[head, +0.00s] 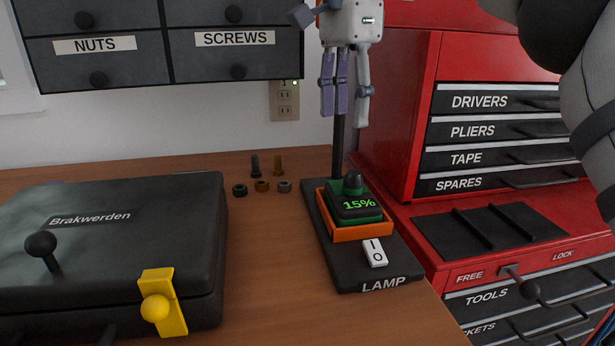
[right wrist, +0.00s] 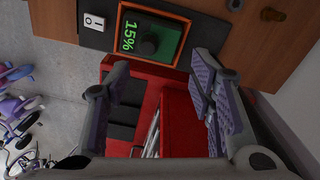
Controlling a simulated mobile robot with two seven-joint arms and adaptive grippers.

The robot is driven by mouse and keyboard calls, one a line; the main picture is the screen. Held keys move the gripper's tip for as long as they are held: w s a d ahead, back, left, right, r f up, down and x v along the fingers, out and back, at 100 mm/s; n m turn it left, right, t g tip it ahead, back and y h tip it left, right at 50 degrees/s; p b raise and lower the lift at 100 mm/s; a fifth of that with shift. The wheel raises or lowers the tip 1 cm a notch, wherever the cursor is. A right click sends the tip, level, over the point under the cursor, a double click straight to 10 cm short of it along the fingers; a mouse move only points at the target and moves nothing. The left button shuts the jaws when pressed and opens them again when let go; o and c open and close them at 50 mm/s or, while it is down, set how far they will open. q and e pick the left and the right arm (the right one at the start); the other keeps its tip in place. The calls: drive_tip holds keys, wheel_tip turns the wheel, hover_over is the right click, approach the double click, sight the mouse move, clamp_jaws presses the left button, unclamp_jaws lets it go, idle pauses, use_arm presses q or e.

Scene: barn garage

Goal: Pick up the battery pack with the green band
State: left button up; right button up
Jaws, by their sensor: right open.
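The battery pack (head: 352,207) with the green band sits upright in an orange-rimmed socket (head: 362,234) on the black lamp base (head: 345,284). It has a dark knob on top and reads 15%. In the right wrist view the pack (right wrist: 167,54) shows beyond my fingertips. My right gripper (head: 344,108) hangs fingers down above and behind the pack, in front of the lamp pole. It is open and empty, and apart from the pack; its spread fingers also show in the right wrist view (right wrist: 160,78). My left gripper is not in view.
A black case (head: 110,225) with a yellow latch lies at left. A white switch (head: 375,253) is on the lamp base. A red tool chest (head: 397,110) stands at right, drawers (head: 170,45) above. Bench wood before the lamp is clear.

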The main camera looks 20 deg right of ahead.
sight(354, 172)
drive_tip(key=f, duration=0.1)
drive_tip(key=s+f, duration=0.1)
drive_tip(key=f, duration=0.1)
drive_tip(key=shift+s, duration=0.15)
drive_tip(key=f, duration=0.5)
drive_tip(key=d+f, duration=0.1)
drive_tip(key=f, duration=0.2)
drive_tip(key=shift+s+f+b, duration=0.15)
drive_tip(key=shift+s+b, duration=0.2)
drive_tip(key=shift+s, duration=0.05)
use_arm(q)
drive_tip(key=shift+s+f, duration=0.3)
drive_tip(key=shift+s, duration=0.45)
use_arm(e)
drive_tip(key=shift+w+a, duration=0.1)
clamp_jaws()
